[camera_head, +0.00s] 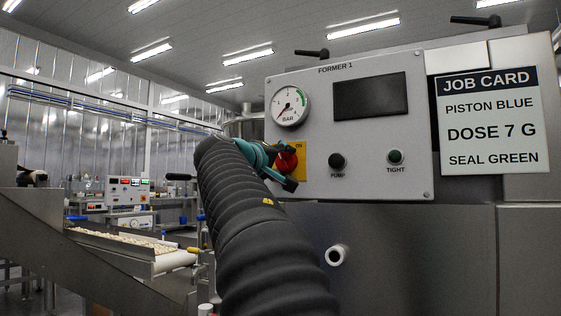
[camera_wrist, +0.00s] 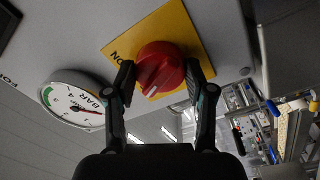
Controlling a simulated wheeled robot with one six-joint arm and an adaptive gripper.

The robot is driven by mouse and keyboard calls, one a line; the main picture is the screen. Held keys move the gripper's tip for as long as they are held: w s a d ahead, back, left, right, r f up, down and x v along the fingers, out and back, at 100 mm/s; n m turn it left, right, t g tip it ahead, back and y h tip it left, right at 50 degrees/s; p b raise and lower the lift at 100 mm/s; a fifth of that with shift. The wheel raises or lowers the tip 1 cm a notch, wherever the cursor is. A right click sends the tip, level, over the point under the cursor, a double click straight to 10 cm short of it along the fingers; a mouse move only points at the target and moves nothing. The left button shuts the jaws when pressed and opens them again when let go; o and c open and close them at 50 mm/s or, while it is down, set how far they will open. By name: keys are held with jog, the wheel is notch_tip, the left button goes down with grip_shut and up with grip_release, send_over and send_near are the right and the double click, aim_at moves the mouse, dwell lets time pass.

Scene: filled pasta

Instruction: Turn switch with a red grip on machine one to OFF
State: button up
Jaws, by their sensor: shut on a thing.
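The switch with the red grip (camera_head: 287,159) sits on a yellow plate (camera_head: 303,148) at the lower left of the grey FORMER 1 panel (camera_head: 360,187). The word ON shows on the plate; an OFF mark is not visible. My gripper (camera_head: 281,168) is at the switch, partly hidden by my dark sleeved arm. In the wrist view the red grip (camera_wrist: 160,66) lies between the two fingertips of my gripper (camera_wrist: 159,82), on the yellow plate (camera_wrist: 182,24). My gripper is shut on the red grip. The grip's pointing direction is hard to read.
A round pressure gauge (camera_head: 290,106) is just above the switch. A dark display (camera_head: 370,97), a PUMP knob (camera_head: 337,160) and a TIGHT button (camera_head: 395,156) are to the right. A job card (camera_head: 488,120) hangs further right. A conveyor (camera_head: 130,247) stands at left.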

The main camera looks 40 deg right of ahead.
jog(key=shift+n, duration=2)
jog(key=o, duration=1.2)
jog(key=shift+d, duration=0.1)
jog(key=shift+t, duration=0.4)
jog(key=v, duration=1.2)
jog(key=shift+r, duration=0.1)
